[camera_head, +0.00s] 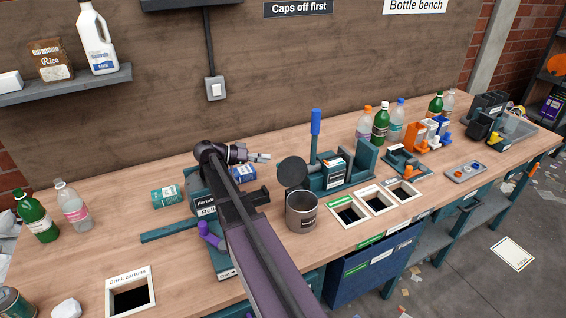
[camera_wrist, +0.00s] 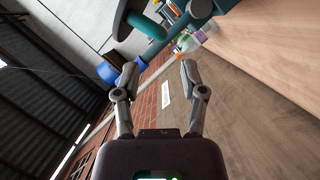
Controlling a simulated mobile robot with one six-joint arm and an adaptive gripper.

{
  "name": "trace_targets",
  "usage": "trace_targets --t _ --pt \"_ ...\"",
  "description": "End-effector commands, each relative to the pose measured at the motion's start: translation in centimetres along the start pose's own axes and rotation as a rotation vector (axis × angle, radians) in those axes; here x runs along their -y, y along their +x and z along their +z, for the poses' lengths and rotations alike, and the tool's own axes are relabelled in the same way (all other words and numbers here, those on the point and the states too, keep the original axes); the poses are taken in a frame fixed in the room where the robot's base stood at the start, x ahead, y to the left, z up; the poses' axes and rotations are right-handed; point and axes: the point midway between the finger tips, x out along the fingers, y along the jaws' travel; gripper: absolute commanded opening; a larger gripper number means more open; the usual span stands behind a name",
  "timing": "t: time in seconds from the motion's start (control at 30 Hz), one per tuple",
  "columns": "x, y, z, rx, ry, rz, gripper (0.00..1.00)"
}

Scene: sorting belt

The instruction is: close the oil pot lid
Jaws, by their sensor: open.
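The oil pot (camera_head: 301,212) is a grey metal pot with a label, standing on the bench right of my arm. Its dark round lid (camera_head: 292,172) is raised and tilted up at the pot's back rim, so the mouth is uncovered. My gripper (camera_head: 264,157) is above the bench, up and to the left of the lid in the head view, apart from it. In the wrist view my gripper (camera_wrist: 160,66) has its two fingers spread with nothing held between them. The pot cannot be made out for sure in the wrist view.
A teal fixture with a blue-handled lever (camera_head: 316,122) stands just right of the lid. Framed bench openings (camera_head: 374,200) lie right of the pot. Several bottles (camera_head: 380,123) stand farther back. A blue carton (camera_head: 244,174) lies below my gripper in the head view.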

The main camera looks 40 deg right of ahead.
Motion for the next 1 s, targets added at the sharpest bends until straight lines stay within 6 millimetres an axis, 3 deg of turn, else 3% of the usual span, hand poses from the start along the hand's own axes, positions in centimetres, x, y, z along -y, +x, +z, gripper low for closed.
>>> trace_targets --t 0.33,0.8,1.0 --pt "0.1 0.9 0.1 -0.001 -0.001 -0.001 0.54" --pt "0.1 6.0 0.1 -0.002 -0.001 -0.002 0.54" --pt "0.1 7.1 0.1 -0.002 -0.001 -0.002 0.54"
